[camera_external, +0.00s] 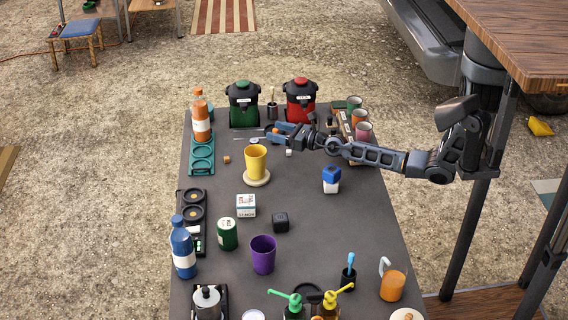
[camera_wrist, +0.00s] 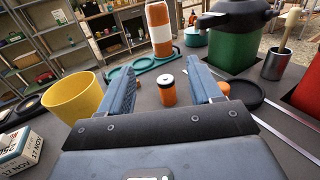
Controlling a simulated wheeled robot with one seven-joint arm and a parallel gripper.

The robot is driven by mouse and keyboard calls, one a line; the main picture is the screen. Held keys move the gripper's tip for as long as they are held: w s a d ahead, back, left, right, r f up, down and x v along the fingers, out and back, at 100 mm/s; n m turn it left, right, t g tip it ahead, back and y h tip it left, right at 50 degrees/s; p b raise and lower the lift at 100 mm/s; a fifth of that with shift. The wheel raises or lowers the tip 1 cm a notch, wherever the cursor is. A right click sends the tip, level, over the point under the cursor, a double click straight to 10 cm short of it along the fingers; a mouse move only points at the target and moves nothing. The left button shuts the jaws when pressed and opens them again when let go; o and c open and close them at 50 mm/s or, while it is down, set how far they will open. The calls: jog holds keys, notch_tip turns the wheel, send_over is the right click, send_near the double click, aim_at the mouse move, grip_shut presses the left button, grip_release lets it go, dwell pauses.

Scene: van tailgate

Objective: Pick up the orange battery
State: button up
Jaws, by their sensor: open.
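The fingers are spread and there is space on both sides of the battery. In the external view my gripper (camera_external: 262,134) points left, just behind the yellow cup. There the battery (camera_external: 254,141) is only a small patch of orange by the fingers, mostly hidden.
The yellow cup (camera_wrist: 76,98) stands close beside the left finger. A black round dish (camera_wrist: 243,94) and another orange item (camera_wrist: 224,88) lie by the right finger. A teal tray (camera_wrist: 135,70) with an orange-and-white bottle (camera_wrist: 160,30) is beyond. Green and red dispensers (camera_external: 243,105) stand behind.

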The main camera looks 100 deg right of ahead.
notch_tip(320, 180, down, 8)
jog(key=b, duration=0.6)
jog(key=shift+r, duration=0.1)
jog(key=shift+w+d+r+p, duration=0.1)
jog(key=shift+w+r+p, duration=0.2)
jog(key=shift+w+r, duration=0.05)
jog(key=shift+x, duration=2.4)
jog(key=shift+b+x, duration=0.4)
jog(key=shift+x, duration=0.6)
jog(key=shift+c, duration=0.4)
jog(key=c, duration=1)
jog(key=shift+r, duration=0.1)
grip_shut()
jog(key=shift+r, duration=0.1)
